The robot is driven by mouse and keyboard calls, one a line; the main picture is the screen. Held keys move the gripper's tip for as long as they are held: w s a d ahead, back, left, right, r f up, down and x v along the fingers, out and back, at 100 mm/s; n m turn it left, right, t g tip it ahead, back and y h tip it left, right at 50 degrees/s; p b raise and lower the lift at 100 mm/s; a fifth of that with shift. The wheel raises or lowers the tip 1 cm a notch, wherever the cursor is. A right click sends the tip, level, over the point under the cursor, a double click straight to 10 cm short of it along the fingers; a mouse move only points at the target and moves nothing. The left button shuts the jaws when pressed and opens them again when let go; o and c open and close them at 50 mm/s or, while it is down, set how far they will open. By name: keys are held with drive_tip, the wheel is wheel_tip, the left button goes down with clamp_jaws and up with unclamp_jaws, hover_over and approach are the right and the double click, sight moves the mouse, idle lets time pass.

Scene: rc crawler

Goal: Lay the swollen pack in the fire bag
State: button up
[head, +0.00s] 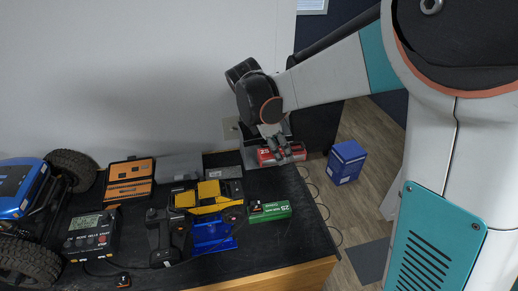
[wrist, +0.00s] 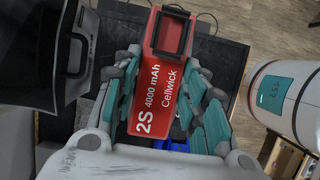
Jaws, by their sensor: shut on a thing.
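A red battery pack (wrist: 160,80) lettered "2S 4000 mAh Cellwick" is between the fingers of my gripper (wrist: 165,95), which are shut on its sides. A black end piece is at the pack's far end in the wrist view. In the head view the pack (head: 267,155) is at the table's back right corner, partly hidden by my gripper (head: 282,148). I cannot tell from its shape whether it is swollen.
A green pack (head: 270,211) lies near the table's right edge. A blue box (head: 346,162) stands on the floor.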

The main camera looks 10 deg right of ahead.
drive_tip(key=w+p, duration=0.2)
drive_tip(key=w, duration=1.7)
drive_tip(key=f, duration=0.7)
drive_tip(key=w+f, duration=0.1)
drive_tip(key=f, duration=0.3)
drive_tip(key=shift+f, duration=0.2)
drive_tip(key=shift+f+b, duration=0.4)
drive_tip(key=shift+f, duration=0.05)
drive_tip(key=shift+f, duration=0.2)
